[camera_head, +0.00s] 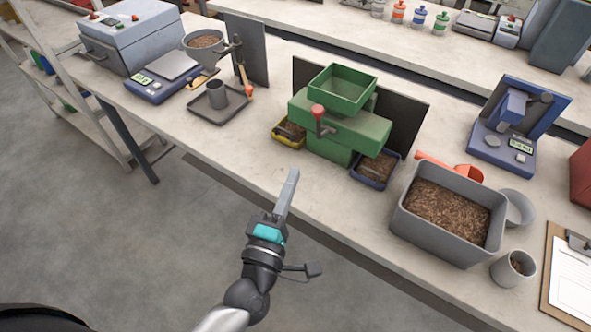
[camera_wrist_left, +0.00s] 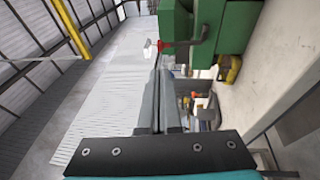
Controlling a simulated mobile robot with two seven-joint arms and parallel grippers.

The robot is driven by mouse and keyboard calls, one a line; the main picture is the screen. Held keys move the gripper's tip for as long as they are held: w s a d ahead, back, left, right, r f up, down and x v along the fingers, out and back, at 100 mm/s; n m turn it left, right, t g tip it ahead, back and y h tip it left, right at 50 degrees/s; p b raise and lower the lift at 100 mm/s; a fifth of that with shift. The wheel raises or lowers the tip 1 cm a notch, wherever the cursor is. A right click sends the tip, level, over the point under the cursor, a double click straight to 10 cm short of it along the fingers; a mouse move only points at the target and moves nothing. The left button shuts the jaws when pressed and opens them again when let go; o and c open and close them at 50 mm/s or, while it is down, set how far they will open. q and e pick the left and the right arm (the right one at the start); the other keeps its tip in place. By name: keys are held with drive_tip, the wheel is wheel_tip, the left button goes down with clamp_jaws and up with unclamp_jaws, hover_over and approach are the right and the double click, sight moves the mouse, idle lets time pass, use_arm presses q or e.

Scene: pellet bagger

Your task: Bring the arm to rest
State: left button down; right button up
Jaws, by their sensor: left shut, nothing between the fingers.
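My left gripper (camera_head: 292,174) is in front of the bench's near edge, below the green machine. Its fingers are together with nothing between them; in the left wrist view the shut fingers (camera_wrist_left: 158,85) point ahead. The green pellet machine (camera_head: 345,120) stands on the bench beyond the fingertips, apart from them, with a red-knobbed lever (camera_head: 318,112) on its front. The green machine also shows at the top of the left wrist view (camera_wrist_left: 225,25). My right gripper is in neither view.
The bench (camera_head: 225,140) runs across the view. A yellow tray (camera_head: 289,143) and a blue tray (camera_head: 362,182) flank the machine. A grey bin of brown pellets (camera_head: 401,222) stands at right, scales (camera_head: 163,82) and a dark tray (camera_head: 200,117) at left. The floor before the bench is clear.

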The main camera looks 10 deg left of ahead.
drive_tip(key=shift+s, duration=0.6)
